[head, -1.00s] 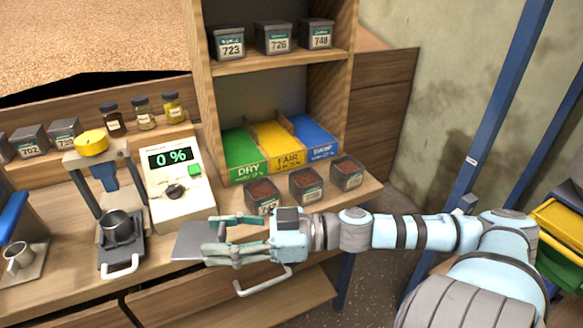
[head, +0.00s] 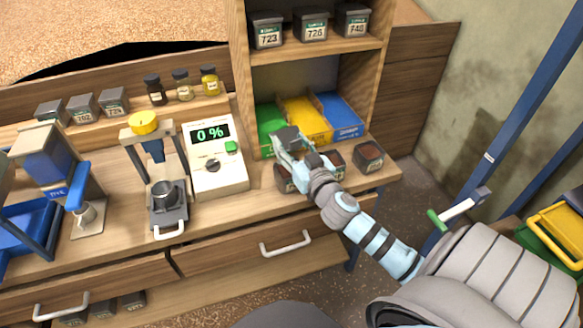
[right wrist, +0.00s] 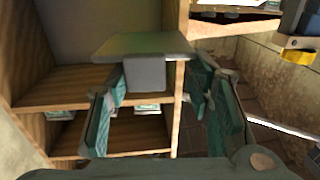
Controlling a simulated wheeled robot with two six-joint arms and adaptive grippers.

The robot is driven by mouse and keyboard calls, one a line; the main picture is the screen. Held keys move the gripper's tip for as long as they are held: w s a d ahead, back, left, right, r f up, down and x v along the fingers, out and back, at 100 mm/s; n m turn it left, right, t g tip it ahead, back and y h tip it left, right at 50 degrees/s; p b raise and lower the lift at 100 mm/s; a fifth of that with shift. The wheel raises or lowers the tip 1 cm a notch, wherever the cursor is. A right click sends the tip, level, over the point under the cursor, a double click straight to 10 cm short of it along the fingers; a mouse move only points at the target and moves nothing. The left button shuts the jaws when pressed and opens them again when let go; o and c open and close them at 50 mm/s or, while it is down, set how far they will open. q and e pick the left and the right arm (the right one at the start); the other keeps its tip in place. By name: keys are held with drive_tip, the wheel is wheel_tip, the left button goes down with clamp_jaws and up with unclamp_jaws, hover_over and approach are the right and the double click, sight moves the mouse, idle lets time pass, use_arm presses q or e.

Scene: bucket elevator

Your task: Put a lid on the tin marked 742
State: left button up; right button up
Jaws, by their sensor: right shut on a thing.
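My right gripper (head: 290,146) is over the front of the shelf unit, above the left end of a row of open tins. It is shut on a flat grey-green plate with a block-like grip, which looks like a lid (right wrist: 143,44) in the right wrist view. The row holds a left tin (head: 284,181), partly hidden by the gripper, a middle tin (head: 335,160), mostly hidden by the arm, and a right tin (head: 369,156). Reddish-brown filling shows in the right tin. Their labels are not readable, so I cannot tell which is 742. My left gripper is out of view.
Closed tins marked 723 (head: 267,33), 726 (head: 313,27) and 748 (head: 356,22) stand on the upper shelf. Green, yellow (head: 307,120) and blue trays stand below. A meter (head: 214,160) reading 0 % and a press (head: 165,195) stand left. The bench front is clear.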

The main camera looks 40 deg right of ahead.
wheel_tip(320, 180, down, 8)
drive_tip(key=b, duration=0.3)
drive_tip(key=shift+f+b, duration=0.65)
drive_tip(key=shift+b, duration=0.35)
drive_tip(key=o, duration=1.3)
drive_tip(key=shift+r, duration=0.1)
